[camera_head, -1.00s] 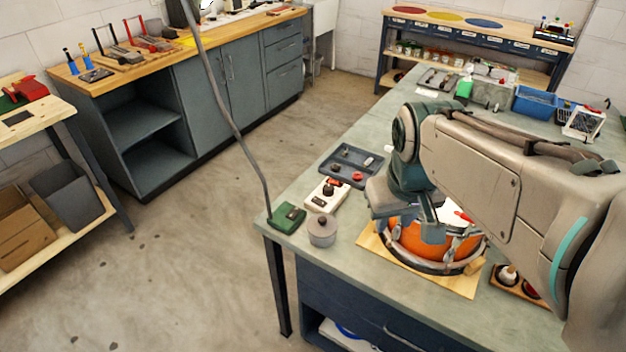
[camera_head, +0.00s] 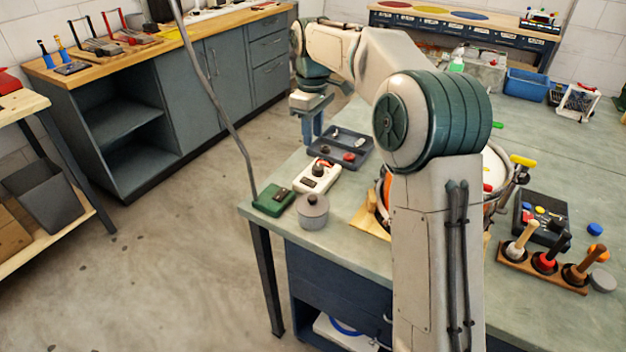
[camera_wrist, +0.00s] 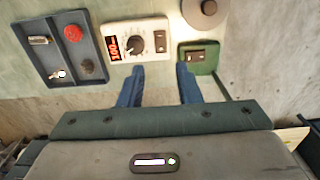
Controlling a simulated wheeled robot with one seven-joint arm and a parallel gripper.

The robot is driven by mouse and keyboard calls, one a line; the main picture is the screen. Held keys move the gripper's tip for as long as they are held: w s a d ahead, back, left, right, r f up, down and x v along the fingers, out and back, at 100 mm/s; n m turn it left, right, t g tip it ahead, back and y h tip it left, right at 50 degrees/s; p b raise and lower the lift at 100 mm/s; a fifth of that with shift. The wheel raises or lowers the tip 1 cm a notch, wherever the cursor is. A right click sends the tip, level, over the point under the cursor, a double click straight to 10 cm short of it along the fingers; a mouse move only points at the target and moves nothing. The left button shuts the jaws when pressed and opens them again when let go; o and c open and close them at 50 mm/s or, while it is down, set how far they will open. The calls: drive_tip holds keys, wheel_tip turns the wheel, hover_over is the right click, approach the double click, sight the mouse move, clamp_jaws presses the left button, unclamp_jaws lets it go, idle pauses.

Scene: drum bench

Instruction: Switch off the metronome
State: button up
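The metronome (camera_head: 317,177) is a white box near the left edge of the bench, between a dark tray and a green box. In the wrist view the metronome (camera_wrist: 121,28) shows a lit orange display reading about 100, a black round dial and a dark switch (camera_wrist: 160,42) at its right end. My gripper (camera_head: 311,128) is raised by the bench's far left edge, beyond the metronome. In the wrist view my gripper (camera_wrist: 159,72) has its two blue fingers apart with nothing between them. The fingertips appear just below the metronome's right part and look clear of it.
A green box (camera_head: 274,200) with a cable and a grey lidded pot (camera_head: 313,212) stand beside the metronome. The dark tray (camera_head: 368,141) holds small parts and a red knob. A drum, partly hidden by my arm, and a mallet rack (camera_head: 541,269) stand to the right.

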sight(313, 184)
wheel_tip(313, 184, down, 14)
drive_tip(key=shift+r+b, duration=0.15)
drive_tip(key=shift+b, duration=0.45)
